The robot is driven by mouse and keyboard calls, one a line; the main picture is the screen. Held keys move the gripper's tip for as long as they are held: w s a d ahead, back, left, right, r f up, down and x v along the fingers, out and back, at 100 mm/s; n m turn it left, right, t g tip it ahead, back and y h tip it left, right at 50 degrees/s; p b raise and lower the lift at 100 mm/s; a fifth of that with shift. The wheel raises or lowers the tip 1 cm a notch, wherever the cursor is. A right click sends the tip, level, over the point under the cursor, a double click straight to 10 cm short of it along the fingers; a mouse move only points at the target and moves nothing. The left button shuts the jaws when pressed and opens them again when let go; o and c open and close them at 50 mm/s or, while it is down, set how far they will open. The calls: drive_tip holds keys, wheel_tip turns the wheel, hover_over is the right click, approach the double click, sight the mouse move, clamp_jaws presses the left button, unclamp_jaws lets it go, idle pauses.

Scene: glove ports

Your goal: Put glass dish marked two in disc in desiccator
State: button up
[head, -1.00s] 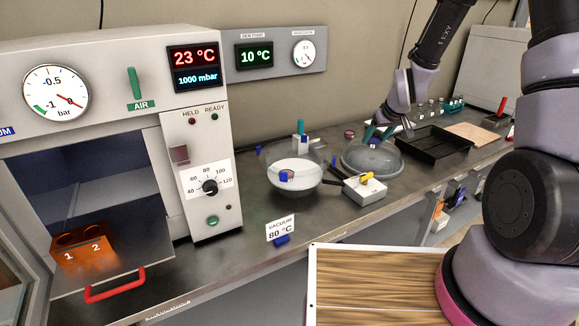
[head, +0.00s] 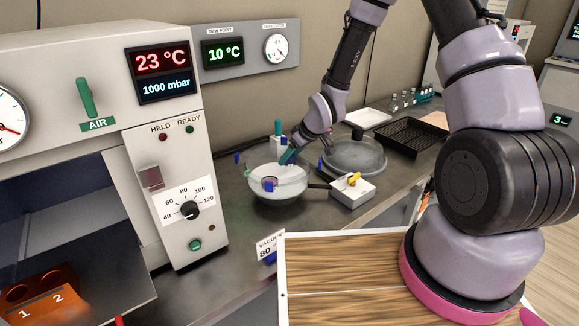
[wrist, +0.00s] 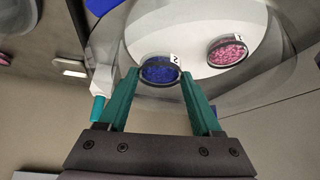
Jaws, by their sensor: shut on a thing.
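The glass dish marked 2 (wrist: 158,72), with blue contents, is between my fingertips in the wrist view. My gripper (wrist: 160,75) is shut on it, over the white disc (wrist: 205,82) in the open desiccator bowl. I cannot tell whether the dish touches the disc. A second dish with pink contents (wrist: 227,51) stands on the disc to the right. In the head view my gripper (head: 287,160) reaches into the desiccator bowl (head: 279,196) from the upper right; the held dish is not clear there. The domed glass lid (head: 354,157) lies on the bench behind the bowl, to the right.
A small box with a yellow knob (head: 351,190) stands right of the bowl. A white-and-teal stopcock (head: 281,144) is behind it. A black tray (head: 411,136) lies farther back. The oven (head: 165,200) with an orange holder (head: 45,297) is at left.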

sight(292, 164)
drive_tip(key=shift+f, duration=1.85)
drive_tip(key=shift+f, duration=0.1)
drive_tip(key=o, duration=1)
drive_tip(key=shift+o, duration=0.2)
drive_tip(key=shift+s+d+r, duration=0.1)
drive_tip(key=shift+d+r, duration=0.05)
drive_tip(key=shift+r, duration=0.25)
drive_tip(key=v, duration=1.1)
drive_tip(key=shift+r, duration=0.2)
